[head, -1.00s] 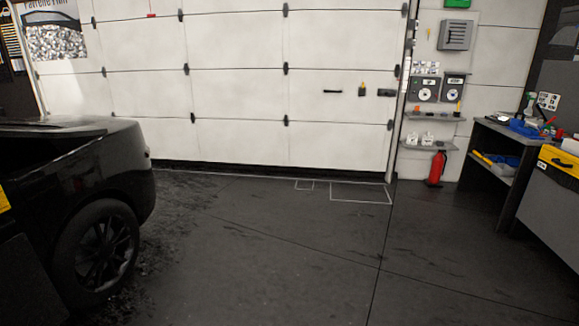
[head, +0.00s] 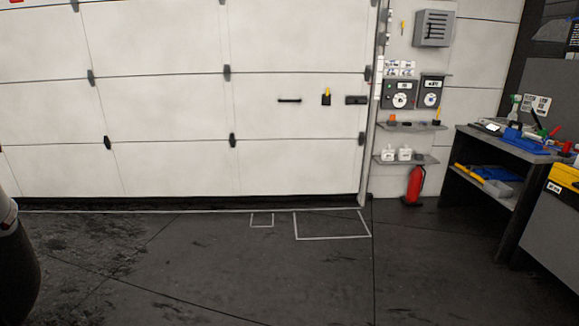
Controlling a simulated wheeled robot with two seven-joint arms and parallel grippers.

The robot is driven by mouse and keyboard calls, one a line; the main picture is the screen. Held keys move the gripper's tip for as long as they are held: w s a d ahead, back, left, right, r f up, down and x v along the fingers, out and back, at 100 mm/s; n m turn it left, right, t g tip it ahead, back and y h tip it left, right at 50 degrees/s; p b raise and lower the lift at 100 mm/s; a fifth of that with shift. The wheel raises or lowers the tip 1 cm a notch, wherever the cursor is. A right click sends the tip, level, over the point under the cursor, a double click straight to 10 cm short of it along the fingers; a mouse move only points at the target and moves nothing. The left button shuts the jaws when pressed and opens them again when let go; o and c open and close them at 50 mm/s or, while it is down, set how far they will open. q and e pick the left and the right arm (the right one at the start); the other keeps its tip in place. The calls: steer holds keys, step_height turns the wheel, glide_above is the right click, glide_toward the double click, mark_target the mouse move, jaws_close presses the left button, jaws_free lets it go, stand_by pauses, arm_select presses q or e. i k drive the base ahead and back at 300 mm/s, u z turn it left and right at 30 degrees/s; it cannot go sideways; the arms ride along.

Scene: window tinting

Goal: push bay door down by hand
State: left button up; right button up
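The bay door (head: 170,110) is a white panelled door with dark hinges, filling the left and middle of the head view. Its lower edge is close to the floor, with a dark strip (head: 190,203) along the bottom; I cannot tell whether this is a seal or a gap. A dark horizontal handle (head: 289,100) is on the door's right part. Beside it are a small yellow and black fitting (head: 326,97) and a dark plate (head: 356,100). The door's top is out of view. Neither of my grippers is in view.
A dark car's rear end (head: 15,255) shows at the left edge. Right of the door are control boxes (head: 399,95), shelves (head: 405,160) and a red fire extinguisher (head: 413,185). A workbench (head: 510,140) stands at the right. The floor before the door is clear.

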mark_target(77, 121)
steer(key=z, duration=0.15)
steer(key=i, duration=2.3)
steer(key=z, duration=0.35)
steer(key=i, duration=3.25)
steer(key=z, duration=0.1)
